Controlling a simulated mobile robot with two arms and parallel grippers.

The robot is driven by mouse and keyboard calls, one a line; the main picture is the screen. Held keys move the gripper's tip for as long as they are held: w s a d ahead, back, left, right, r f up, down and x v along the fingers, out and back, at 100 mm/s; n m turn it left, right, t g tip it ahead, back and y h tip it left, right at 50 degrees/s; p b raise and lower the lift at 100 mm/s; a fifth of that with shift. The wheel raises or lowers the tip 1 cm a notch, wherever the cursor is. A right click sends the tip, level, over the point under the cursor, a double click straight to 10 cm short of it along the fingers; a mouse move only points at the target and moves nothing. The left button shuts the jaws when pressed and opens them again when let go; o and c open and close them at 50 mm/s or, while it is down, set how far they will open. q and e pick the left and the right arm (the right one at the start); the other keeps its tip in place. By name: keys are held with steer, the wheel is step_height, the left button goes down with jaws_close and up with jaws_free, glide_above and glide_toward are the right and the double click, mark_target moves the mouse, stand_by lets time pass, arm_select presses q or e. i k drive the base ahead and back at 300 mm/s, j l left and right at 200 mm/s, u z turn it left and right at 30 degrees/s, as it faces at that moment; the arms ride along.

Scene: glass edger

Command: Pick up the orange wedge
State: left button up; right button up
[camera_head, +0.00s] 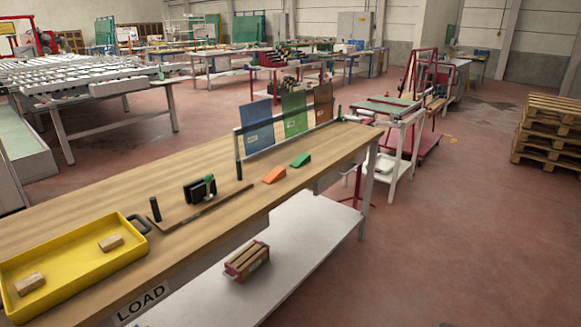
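The orange wedge (274,175) lies on the wooden workbench top (210,235), near its right part. A green wedge (300,160) lies just right of and behind it, apart from it. Neither wedge is held, and nothing covers the orange one. My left gripper and my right gripper are not in this view.
A yellow tray (72,286) with wooden blocks sits at the bench's left. A black device with a green part (200,189) and a long thin bar (197,215) lie left of the wedge. A rack with blue, green and brown panels (292,117) stands behind.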

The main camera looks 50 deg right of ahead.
mark_target(278, 172)
steer(key=z, duration=1.5)
